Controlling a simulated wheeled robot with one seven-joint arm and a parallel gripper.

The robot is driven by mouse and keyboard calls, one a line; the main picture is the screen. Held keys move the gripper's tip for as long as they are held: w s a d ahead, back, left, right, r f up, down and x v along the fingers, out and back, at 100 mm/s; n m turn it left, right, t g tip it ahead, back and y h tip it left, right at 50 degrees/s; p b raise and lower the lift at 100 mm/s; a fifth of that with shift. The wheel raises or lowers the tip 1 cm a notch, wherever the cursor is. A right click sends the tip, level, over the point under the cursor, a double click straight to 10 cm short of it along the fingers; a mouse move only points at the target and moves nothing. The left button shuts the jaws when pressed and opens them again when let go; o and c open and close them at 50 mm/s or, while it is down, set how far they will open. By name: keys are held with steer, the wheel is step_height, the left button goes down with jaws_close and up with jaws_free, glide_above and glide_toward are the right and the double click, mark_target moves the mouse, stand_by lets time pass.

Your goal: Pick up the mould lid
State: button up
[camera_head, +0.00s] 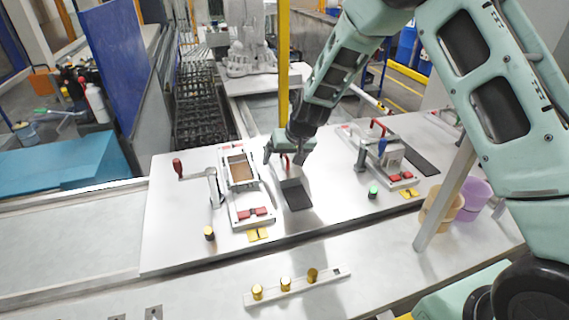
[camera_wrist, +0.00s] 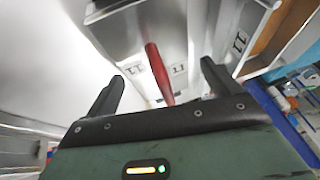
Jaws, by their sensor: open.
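The mould lid (camera_head: 291,184) looks like a silver block beside a dark pad on the white worktop, partly hidden by my gripper. Its red handle (camera_wrist: 158,72) shows in the wrist view, standing between my fingers. My gripper (camera_head: 285,158) is open over the lid, fingers pointing down. In the wrist view my gripper (camera_wrist: 162,82) has a finger on each side of the handle, with gaps visible. Whether either finger touches it cannot be told.
Left of the lid is a mould fixture (camera_head: 239,192) with a brown-filled cavity and a red-knobbed lever. Another fixture (camera_head: 388,160) stands to the right. A strip with brass pegs (camera_head: 297,287) lies in front. Purple (camera_head: 474,197) and tan round items stand at the right.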

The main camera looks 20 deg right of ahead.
steer(key=c, duration=1.2)
steer(key=shift+c, duration=0.2)
step_height(320, 180, up, 10)
steer(key=b, duration=0.3)
